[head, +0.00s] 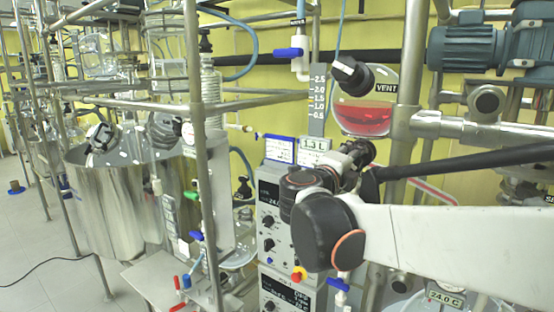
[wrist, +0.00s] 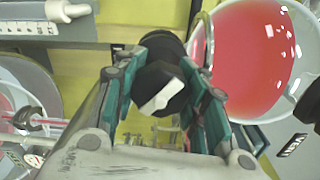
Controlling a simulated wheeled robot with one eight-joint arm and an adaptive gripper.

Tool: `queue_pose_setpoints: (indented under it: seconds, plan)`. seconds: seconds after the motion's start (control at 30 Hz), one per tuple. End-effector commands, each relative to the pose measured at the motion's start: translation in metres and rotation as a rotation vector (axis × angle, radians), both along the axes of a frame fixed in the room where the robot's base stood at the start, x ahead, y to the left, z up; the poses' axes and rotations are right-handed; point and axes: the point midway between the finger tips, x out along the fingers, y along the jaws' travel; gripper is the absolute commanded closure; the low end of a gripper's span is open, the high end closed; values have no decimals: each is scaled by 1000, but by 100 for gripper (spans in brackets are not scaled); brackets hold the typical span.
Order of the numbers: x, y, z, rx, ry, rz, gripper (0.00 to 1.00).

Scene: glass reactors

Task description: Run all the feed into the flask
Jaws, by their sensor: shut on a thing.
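The feed vessel (head: 362,118) is a round glass bulb at the upper right of the head view, part filled with red liquid. It fills the right of the wrist view (wrist: 248,60). A black knob with a white mark (wrist: 160,92) sits beside it in the wrist view. My gripper (wrist: 168,80) is shut on this knob, one teal finger on each side. In the head view my gripper (head: 355,153) is just below the vessel, and my arm hides the held knob. A glass vessel (head: 402,282), perhaps the flask, shows partly at the lower right, its contents unclear.
A black VENT knob (head: 350,73) is above the liquid. A level scale (head: 317,100) and a 1.3 L sign (head: 312,151) stand left of the vessel. A 24.0 C label (head: 445,298) is low right. Steel posts (head: 198,150) and pipes crowd the space.

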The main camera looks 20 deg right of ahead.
Motion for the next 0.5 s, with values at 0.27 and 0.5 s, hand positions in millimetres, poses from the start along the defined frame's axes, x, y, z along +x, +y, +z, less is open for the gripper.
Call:
queue_pose_setpoints:
  seconds: [0.27,0.5]
  plan:
    - [-9,5,-3,-5,10,13,87]
    - [-9,5,-3,-4,10,12,54]
